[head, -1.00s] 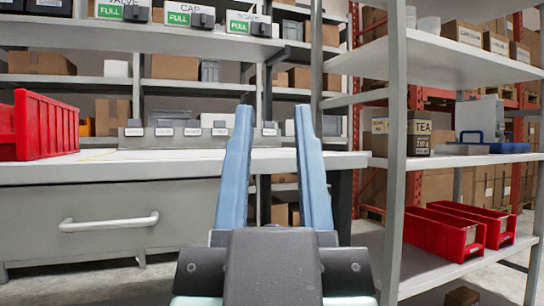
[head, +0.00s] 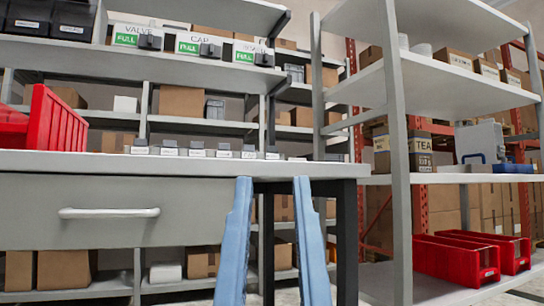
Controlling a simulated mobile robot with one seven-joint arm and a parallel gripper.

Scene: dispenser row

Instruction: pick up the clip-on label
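Several small dark grey clips with white label faces stand in a row on the workbench (head: 110,163), from a left one (head: 140,147) to a right one (head: 273,154). They look like clip-on labels; their print is too small to read, and I cannot tell which one is meant. My gripper (head: 272,182) is open, its two blue fingers pointing up and wide apart with nothing between them. The fingertips show below the bench top's front edge in the picture, under the right end of the row. The gripper's body is out of the frame.
A red bin (head: 58,120) sits on the bench's left. A drawer with a handle (head: 108,213) is below. A grey rack (head: 398,160) with red bins (head: 455,258) stands at right.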

